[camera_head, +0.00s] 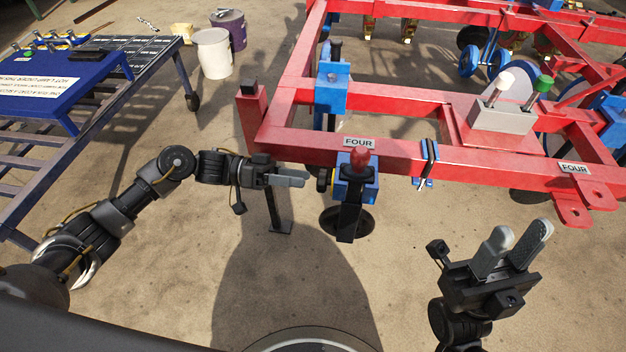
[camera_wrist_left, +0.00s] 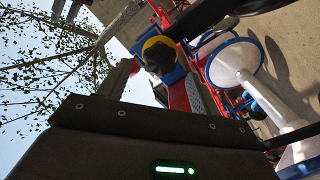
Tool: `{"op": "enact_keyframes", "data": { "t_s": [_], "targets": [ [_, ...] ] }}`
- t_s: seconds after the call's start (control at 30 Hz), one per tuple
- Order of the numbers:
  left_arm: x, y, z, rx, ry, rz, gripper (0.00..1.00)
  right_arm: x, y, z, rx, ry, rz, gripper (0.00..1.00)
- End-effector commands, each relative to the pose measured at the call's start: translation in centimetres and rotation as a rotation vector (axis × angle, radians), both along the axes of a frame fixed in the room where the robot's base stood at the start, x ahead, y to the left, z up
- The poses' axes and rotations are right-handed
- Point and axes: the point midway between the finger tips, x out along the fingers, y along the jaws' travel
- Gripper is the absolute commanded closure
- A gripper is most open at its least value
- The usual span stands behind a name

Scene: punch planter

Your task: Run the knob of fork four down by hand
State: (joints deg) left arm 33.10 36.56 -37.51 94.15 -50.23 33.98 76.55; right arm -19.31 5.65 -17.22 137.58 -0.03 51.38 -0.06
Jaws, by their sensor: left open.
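The fork labelled FOUR is a blue clamp (camera_head: 357,188) on the front red beam, with a dark shank below it. The left wrist view shows a black and yellow round part (camera_wrist_left: 159,50) beside blue and red metal. My right gripper (camera_head: 519,232) is open and empty, right of the fork and in front of the beam.
A FOUR plate (camera_head: 359,143) is on the red beam (camera_head: 400,155) by the clamp. A grey box (camera_head: 502,117) with white and green knobs stands on the frame. A blue cart (camera_head: 60,85) and buckets (camera_head: 214,52) stand left. Front floor is clear.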

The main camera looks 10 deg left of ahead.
Motion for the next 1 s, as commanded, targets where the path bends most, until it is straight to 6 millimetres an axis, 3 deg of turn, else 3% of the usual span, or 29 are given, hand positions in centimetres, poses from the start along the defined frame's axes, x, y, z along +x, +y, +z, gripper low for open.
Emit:
{"op": "enact_keyframes", "data": {
  "t_s": [0.1,0.3,0.67,1.0],
  "targets": [
    [0.0,-2.1,-0.1,-0.003,-0.002,-0.002,0.36,0.2,0.1,-0.1,-0.001,-0.011,0.0,0.64],
    [0.0,-4.2,-0.1,0.0,-0.002,0.0,0.36,0.4,0.1,0.1,-0.004,-0.022,-0.001,0.64],
    [0.0,-4.7,0.0,0.0,-0.002,0.0,0.36,0.5,0.1,0.2,-0.003,-0.022,0.0,0.64],
    [0.0,-4.7,0.0,0.0,-0.001,0.0,0.79,0.5,0.1,0.2,-0.004,-0.024,0.0,0.64]
  ]
}}
